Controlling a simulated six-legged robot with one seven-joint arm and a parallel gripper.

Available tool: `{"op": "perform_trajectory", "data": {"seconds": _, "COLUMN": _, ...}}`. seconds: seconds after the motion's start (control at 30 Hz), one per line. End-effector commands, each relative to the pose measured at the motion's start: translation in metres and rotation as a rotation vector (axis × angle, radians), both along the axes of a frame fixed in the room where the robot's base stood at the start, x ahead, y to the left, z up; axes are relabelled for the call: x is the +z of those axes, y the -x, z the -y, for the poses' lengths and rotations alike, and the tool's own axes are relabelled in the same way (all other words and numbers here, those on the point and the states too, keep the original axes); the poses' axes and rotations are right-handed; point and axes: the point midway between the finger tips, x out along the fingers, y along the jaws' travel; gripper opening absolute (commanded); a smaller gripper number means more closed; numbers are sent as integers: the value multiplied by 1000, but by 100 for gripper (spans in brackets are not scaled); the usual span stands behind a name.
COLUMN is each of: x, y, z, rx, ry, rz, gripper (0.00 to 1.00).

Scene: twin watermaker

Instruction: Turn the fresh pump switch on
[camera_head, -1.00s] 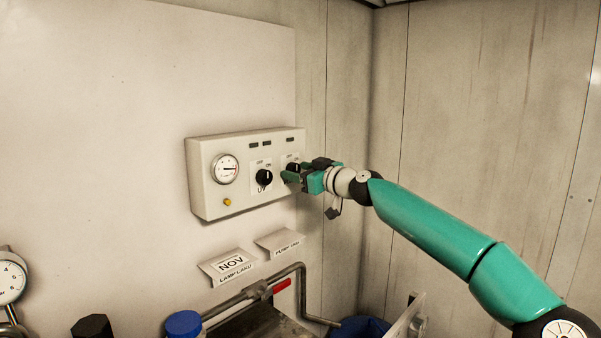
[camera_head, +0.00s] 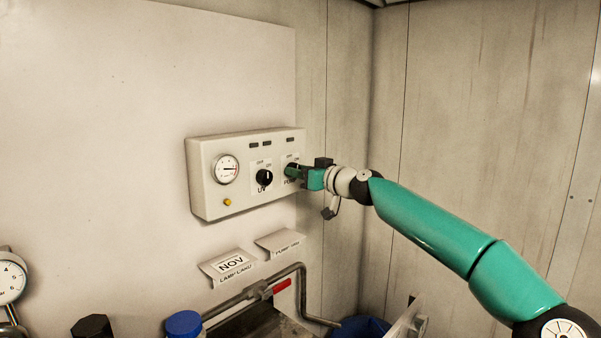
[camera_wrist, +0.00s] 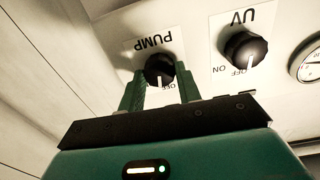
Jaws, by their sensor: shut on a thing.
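The white control box (camera_head: 232,190) is on the wall, with a UV knob (camera_head: 264,177) and a PUMP switch. My gripper (camera_head: 291,172) reaches it from the right. The pump knob (camera_wrist: 158,72) is black and round with a white pointer mark. In the wrist view, my green fingers (camera_wrist: 158,88) are shut on it, one on each side. Its mark points down in that view, just left of the OFF word. The ON word there is not visible. In the wrist view the UV knob (camera_wrist: 245,50) stands clear to the right, its mark near OFF.
The box also has a round gauge (camera_head: 226,169) and a yellow button (camera_head: 227,202). Two paper labels (camera_head: 232,266) hang below. Pipes with a red handle (camera_head: 281,286) and a blue cap (camera_head: 183,324) are lower down. The right wall panel is bare.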

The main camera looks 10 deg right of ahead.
Motion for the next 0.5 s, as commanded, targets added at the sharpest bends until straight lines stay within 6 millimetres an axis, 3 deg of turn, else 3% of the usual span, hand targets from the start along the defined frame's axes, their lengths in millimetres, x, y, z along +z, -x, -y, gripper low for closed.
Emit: {"op": "perform_trajectory", "data": {"seconds": 0.5, "x": -1, "y": 0, "z": 1, "rx": 0, "ry": -383, "rz": -283, "gripper": 11}}
